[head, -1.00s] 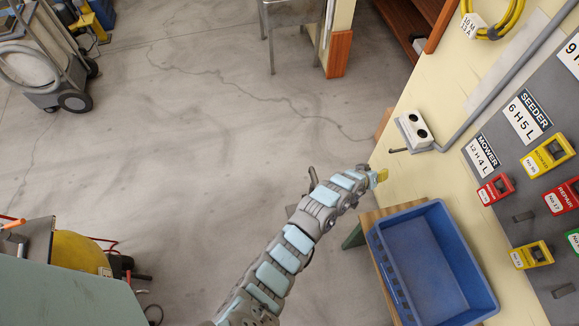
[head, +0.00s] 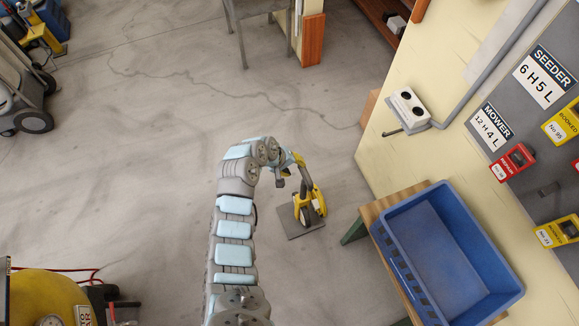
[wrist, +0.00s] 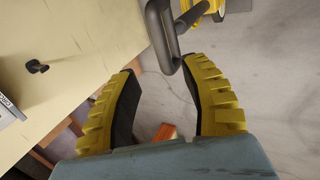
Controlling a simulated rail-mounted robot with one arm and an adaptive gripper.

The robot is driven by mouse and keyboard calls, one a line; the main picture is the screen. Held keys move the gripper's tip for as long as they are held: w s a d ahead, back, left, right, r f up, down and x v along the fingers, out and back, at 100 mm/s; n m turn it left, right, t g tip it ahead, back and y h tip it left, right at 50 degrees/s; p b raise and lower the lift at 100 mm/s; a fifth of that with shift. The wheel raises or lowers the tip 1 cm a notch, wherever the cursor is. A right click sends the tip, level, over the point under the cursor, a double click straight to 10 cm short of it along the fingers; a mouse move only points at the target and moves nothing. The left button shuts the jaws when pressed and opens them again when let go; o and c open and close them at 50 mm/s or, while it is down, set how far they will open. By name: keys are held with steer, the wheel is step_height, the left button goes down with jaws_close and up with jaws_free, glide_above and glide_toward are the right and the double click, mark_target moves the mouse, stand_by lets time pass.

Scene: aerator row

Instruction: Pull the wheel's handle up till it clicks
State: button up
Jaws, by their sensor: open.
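A yellow wheel (head: 303,207) stands on a grey plate on the floor, in the middle of the head view. Its dark handle (head: 309,181) rises from it towards my gripper (head: 289,169). In the wrist view my gripper (wrist: 163,66) is open, with two yellow-ribbed, dark-padded fingers apart. The handle's grey loop (wrist: 160,36) lies just past the fingertips, near the gap between them. I cannot tell whether a finger touches it. A yellow part of the wheel (wrist: 197,14) shows at the top edge. My arm and gripper partly cover the handle's top in the head view.
A blue crate (head: 386,262) on a wooden bench stands right of the wheel, against a cream wall. A socket box (head: 409,108) and a key board (head: 530,150) are on the wall. A yellow tank (head: 45,300) is lower left. The floor left of the wheel is clear.

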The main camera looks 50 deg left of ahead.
mark_target(304, 173)
steer(key=b+x, duration=0.4)
steer(key=x, duration=0.1)
steer(key=shift+f+b, duration=0.3)
steer(key=shift+b, duration=0.1)
steer(key=shift+b+x, duration=0.7)
steer(key=shift+x, duration=1.6)
steer(key=shift+w, duration=0.1)
jaws_close()
